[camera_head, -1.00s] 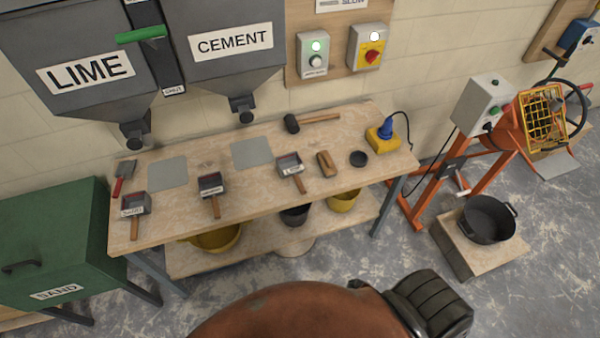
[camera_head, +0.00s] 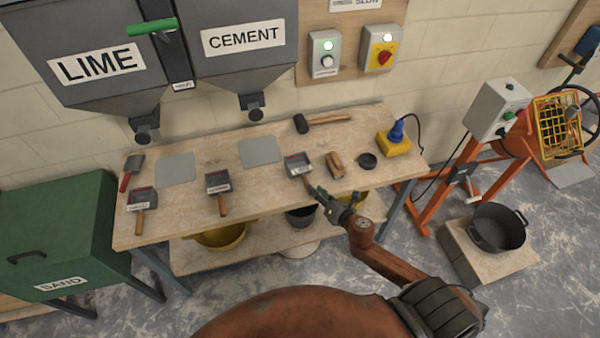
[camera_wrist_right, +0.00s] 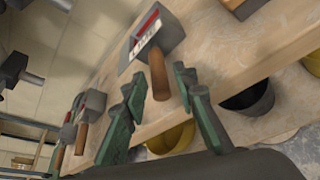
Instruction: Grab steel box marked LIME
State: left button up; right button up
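The steel box marked LIME (camera_head: 298,162) is a small grey scoop box with a white label and a wooden handle. It sits on the workbench, its handle pointing toward the front edge. In the right wrist view the box (camera_wrist_right: 158,38) is ahead and its handle (camera_wrist_right: 159,76) shows between the fingers. My right gripper (camera_head: 325,194) is by the handle end at the bench's front edge. Its green fingers are apart in the right wrist view (camera_wrist_right: 157,88), one on each side of the handle. I cannot tell whether they touch it. My left gripper is not in view.
Two similar boxes (camera_head: 217,184) (camera_head: 141,199) stand to the left on the bench (camera_head: 200,212). A dark bucket (camera_head: 300,217) is on the shelf below. Hoppers hang above.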

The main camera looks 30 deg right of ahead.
aim_at(306, 181)
jog(key=x, duration=0.8)
jog(key=shift+a+r, duration=0.1)
jog(key=shift+a, duration=0.1)
jog(key=shift+c, duration=0.6)
grip_shut()
jog(key=shift+r, duration=0.1)
